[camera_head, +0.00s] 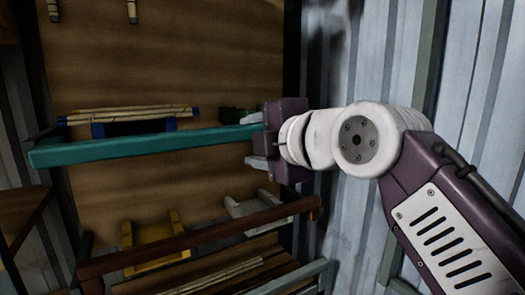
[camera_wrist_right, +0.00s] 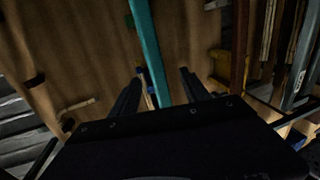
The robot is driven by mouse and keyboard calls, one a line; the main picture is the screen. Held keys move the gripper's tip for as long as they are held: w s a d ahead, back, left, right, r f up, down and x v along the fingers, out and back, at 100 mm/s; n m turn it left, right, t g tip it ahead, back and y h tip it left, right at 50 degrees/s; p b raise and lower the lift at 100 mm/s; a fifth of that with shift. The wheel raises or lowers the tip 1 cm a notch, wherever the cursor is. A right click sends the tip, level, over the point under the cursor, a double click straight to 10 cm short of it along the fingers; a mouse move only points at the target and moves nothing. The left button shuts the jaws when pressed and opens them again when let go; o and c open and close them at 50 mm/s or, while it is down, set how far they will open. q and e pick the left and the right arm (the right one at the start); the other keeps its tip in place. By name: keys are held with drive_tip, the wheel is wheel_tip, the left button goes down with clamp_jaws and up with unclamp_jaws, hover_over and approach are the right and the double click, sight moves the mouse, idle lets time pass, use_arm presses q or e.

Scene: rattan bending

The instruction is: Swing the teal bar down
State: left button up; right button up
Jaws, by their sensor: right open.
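The teal bar (camera_head: 140,146) runs across the wooden frame in the head view, nearly level, its left end slightly lower in the picture. My right gripper (camera_head: 256,141) is at the bar's right end, its fingers above and below it. In the right wrist view the teal bar (camera_wrist_right: 147,45) passes between the two dark fingers of my right gripper (camera_wrist_right: 160,82), with gaps on both sides. The gripper is open. My left gripper is not in view.
A brown bar (camera_head: 200,238) crosses lower down. Bundled rattan sticks (camera_head: 130,114) lie on a blue holder behind the teal bar. A yellow holder (camera_head: 152,240) and a grey holder (camera_head: 255,205) are below. A corrugated metal wall (camera_head: 330,60) stands at the right.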

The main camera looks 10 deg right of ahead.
use_arm(q)
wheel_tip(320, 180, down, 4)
drive_tip(key=b, duration=0.2)
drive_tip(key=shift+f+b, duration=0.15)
drive_tip(key=shift+b, duration=0.2)
use_arm(e)
drive_tip(key=v, duration=0.7)
drive_tip(key=shift+s, duration=0.15)
